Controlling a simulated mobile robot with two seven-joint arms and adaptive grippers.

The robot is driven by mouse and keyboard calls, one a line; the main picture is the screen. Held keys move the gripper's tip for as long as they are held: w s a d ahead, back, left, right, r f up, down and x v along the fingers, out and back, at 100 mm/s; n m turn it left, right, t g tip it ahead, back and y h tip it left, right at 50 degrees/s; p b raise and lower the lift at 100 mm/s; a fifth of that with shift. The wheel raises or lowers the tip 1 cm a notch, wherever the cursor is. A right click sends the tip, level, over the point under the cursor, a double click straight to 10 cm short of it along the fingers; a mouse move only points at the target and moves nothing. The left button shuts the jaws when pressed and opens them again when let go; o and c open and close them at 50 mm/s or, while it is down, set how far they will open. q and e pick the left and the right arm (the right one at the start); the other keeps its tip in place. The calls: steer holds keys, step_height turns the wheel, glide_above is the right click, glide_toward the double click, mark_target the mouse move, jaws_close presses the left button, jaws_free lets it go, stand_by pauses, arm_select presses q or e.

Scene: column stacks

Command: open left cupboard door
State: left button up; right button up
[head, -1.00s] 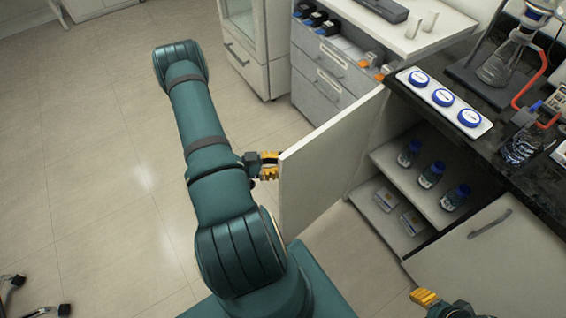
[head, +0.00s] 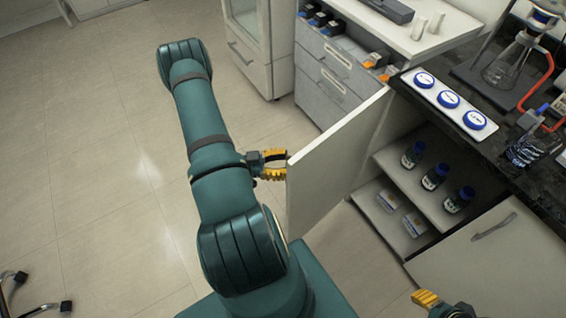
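The left cupboard door (head: 333,162) is a white panel that stands swung wide open, out from the dark-topped counter. Its free edge faces my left arm. My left gripper (head: 281,164) is at that edge, with its yellow fingers apart and a gap showing between them. Whether the fingertips touch the door cannot be told. The door's handle is not visible. My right gripper (head: 427,298) shows only in part at the bottom edge, in front of the right cupboard door (head: 490,262), and its opening cannot be seen.
The open cupboard holds shelves (head: 405,185) with several blue-capped bottles and small white boxes. A white tray with blue-lidded jars (head: 448,99) and glassware stand on the counter (head: 510,165). Grey drawers (head: 330,75) stand behind the door.

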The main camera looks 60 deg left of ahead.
stand_by(0.3)
arm_select(q)
steer(key=v, duration=1.2)
stand_by(0.4)
